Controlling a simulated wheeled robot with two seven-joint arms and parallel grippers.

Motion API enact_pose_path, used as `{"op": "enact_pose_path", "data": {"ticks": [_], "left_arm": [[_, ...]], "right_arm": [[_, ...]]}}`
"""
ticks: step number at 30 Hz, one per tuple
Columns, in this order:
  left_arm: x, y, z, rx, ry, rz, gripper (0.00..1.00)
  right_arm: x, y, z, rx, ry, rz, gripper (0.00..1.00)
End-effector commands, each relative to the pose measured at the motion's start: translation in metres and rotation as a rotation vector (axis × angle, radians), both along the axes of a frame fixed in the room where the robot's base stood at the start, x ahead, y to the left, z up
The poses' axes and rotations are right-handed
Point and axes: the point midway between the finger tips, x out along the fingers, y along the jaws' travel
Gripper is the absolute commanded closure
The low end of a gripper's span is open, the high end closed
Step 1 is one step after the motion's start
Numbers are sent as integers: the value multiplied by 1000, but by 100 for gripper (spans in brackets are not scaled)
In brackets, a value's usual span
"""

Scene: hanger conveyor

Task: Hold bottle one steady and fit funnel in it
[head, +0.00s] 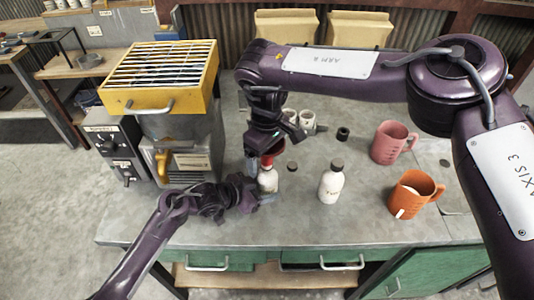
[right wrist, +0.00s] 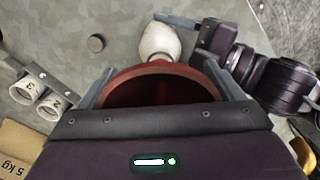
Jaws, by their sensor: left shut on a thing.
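Bottle one (head: 267,181), white, stands upright on the grey worktop left of centre; its neck is hidden. My left gripper (head: 264,194) is shut on it low down. The bottle also shows beyond the funnel in the right wrist view (right wrist: 159,41), with a left gripper finger beside it. A dark red funnel (head: 268,160) is in my right gripper (head: 263,152), just above bottle one. In the right wrist view the funnel rim (right wrist: 165,88) sits between both fingers. The spout is hidden, so I cannot tell whether it is in the neck.
A second white bottle (head: 331,184) with a dark cap stands to the right. An orange jug (head: 411,196) and a pink jug (head: 388,144) stand further right. Dark caps (head: 292,167) lie on the worktop. A yellow-topped machine (head: 165,75) stands left. The front worktop is clear.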

Motion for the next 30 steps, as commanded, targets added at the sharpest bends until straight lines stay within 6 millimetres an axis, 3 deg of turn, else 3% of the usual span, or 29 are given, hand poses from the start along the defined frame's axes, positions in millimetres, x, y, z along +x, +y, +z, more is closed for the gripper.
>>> {"op": "enact_pose_path", "data": {"ticks": [13,16,23,30], "left_arm": [[0,0,-1,1,1,0,58],[0,0,-1,1,1,0,58],[0,0,0,1,1,0,58],[0,0,0,1,1,0,58]], "right_arm": [[0,0,0,0,0,-1,11],[0,0,0,0,0,-1,0],[0,0,1,0,0,0,0],[1,0,30,2,-3,-2,0]]}}
